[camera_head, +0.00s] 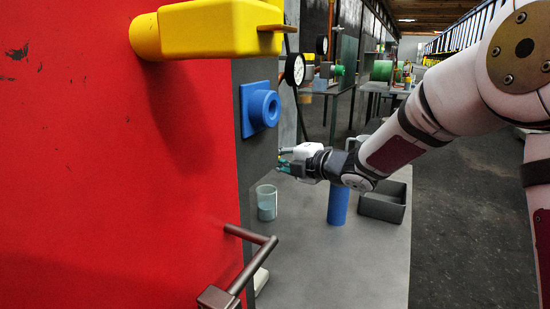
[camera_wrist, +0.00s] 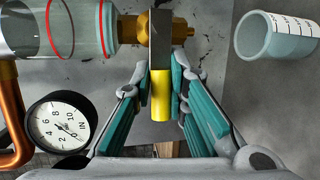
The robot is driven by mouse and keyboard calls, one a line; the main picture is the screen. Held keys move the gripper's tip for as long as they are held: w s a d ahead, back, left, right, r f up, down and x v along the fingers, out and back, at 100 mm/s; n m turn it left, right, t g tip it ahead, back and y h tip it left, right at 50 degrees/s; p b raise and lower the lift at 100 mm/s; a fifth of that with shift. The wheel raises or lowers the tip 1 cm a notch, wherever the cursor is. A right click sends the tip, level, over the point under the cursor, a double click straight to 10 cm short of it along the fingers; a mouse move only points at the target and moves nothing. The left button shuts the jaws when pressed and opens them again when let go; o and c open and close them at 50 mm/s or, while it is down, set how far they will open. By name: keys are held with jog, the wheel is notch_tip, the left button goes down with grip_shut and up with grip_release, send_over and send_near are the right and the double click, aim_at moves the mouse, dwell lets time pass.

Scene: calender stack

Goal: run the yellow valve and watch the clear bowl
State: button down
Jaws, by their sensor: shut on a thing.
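In the wrist view, the yellow valve (camera_wrist: 161,97) shows as a flat grey lever with a yellow sleeve, in front of a brass fitting. My gripper (camera_wrist: 161,72) is shut on this lever, one finger on each side. The clear bowl (camera_wrist: 80,28) is at the upper left, with red lines around it, joined to the brass fitting; its far left end is cut off. I cannot make out any liquid level in it. In the head view, my gripper (camera_head: 284,162) is at the edge of the red cabinet, which hides the lever and bowl.
A pressure gauge (camera_wrist: 60,122) and copper pipe (camera_wrist: 12,112) are left of my gripper. A graduated beaker (camera_wrist: 275,36) is at the upper right. The red cabinet (camera_head: 120,170) stands close at left. A blue cylinder (camera_head: 338,204) and dark tray (camera_head: 370,207) stand on the grey table.

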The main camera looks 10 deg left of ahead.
jog(key=shift+d+f, duration=0.1)
jog(key=c, duration=1.6)
grip_release()
jog(key=v, duration=1.2)
